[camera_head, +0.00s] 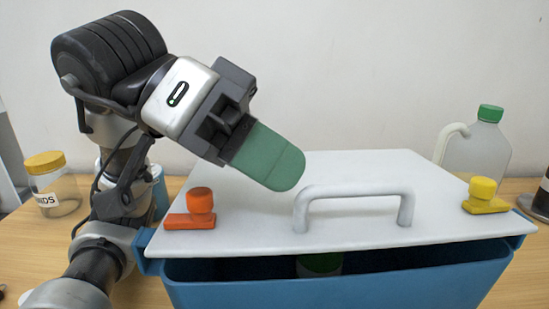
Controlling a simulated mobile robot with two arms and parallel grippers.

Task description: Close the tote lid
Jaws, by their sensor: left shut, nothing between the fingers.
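The tote (340,295) is blue and stands on the table. Its white lid (390,170) lies over the top, with a white bar handle (355,190) near the front edge. A dark gap shows between the lid's front edge and the tote's front wall, so the lid is not flush there. My left gripper (287,170), with green fingers, is shut and empty. Its fingertips are over the lid, left of the handle; I cannot tell whether they touch it. My right gripper is not in view.
An orange knob piece (198,210) and a yellow one (484,195) sit on the lid. A green-capped item (320,264) is inside the tote. A clear jug (478,150) stands behind right, a yellow-lidded jar (55,185) at left. A dark object is cut off at right.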

